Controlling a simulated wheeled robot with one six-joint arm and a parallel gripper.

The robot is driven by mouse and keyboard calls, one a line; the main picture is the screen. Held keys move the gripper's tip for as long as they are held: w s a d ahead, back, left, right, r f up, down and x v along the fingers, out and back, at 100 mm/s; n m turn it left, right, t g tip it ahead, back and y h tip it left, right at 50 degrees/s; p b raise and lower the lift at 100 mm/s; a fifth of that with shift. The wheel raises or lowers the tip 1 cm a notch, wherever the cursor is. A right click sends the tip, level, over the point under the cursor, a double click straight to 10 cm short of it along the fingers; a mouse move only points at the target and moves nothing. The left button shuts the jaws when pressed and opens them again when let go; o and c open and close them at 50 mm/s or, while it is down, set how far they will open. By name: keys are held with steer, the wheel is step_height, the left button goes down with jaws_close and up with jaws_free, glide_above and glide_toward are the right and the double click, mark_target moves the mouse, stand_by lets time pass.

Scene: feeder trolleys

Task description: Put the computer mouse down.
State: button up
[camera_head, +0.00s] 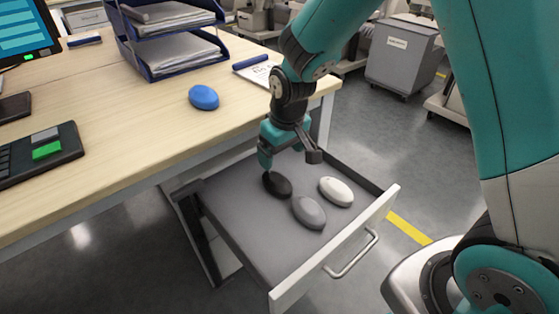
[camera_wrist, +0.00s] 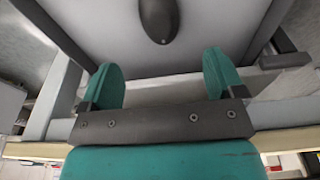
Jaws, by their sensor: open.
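A black computer mouse (camera_head: 277,184) lies in the open drawer, near its back. It also shows in the wrist view (camera_wrist: 160,16), just beyond the fingertips and apart from them. A grey mouse (camera_head: 309,212) and a white mouse (camera_head: 336,191) lie beside it in the drawer. A blue mouse (camera_head: 204,97) lies on the desk top. My gripper (camera_head: 290,160) is over the back of the drawer, close to the black mouse. In the wrist view my gripper (camera_wrist: 163,72) is open, with nothing between its fingers.
The drawer (camera_head: 238,213) is pulled out below the desk edge (camera_head: 150,160); its front has a bar handle. Paper trays (camera_head: 170,62), a keyboard (camera_head: 40,160) and a screen (camera_head: 27,30) stand on the desk. A grey wheeled bin (camera_head: 400,58) stands behind on the floor.

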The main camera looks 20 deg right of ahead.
steer(key=s+a+r+n+g+y, duration=0.1)
steer(key=s+a+r, duration=0.1)
steer(key=s+r, duration=0.6)
steer(key=s+a+r+n+y, duration=0.2)
steer(key=s+r, duration=0.6)
steer(key=s, duration=0.7)
steer(key=shift+s+a+r+n+g+y, duration=0.2)
steer(key=shift+a+n+g+y, duration=0.15)
steer(key=shift+a, duration=0.2)
steer(key=shift+w, duration=0.1)
